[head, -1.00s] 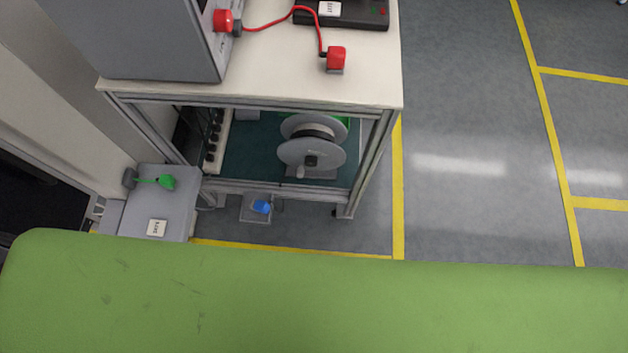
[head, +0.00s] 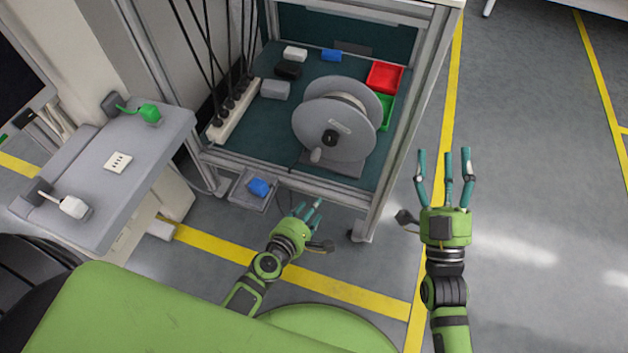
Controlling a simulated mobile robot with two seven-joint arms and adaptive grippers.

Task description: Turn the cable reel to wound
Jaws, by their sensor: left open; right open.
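The cable reel (head: 322,122) is a grey drum with two round flanges and a dark hub. It stands upright on a grey base on the trolley's lower shelf. My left gripper (head: 309,212) is open and empty, in front of the trolley, below and apart from the reel. My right gripper (head: 446,165) is open and empty, fingers pointing up the picture, to the right of the trolley's front post.
The shelf (head: 262,140) also holds a power strip (head: 233,110), small boxes, a red tray (head: 385,77) and a green tray (head: 388,108). A frame post (head: 405,130) stands right of the reel. A grey side desk (head: 105,170) is at left. Floor on the right is clear.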

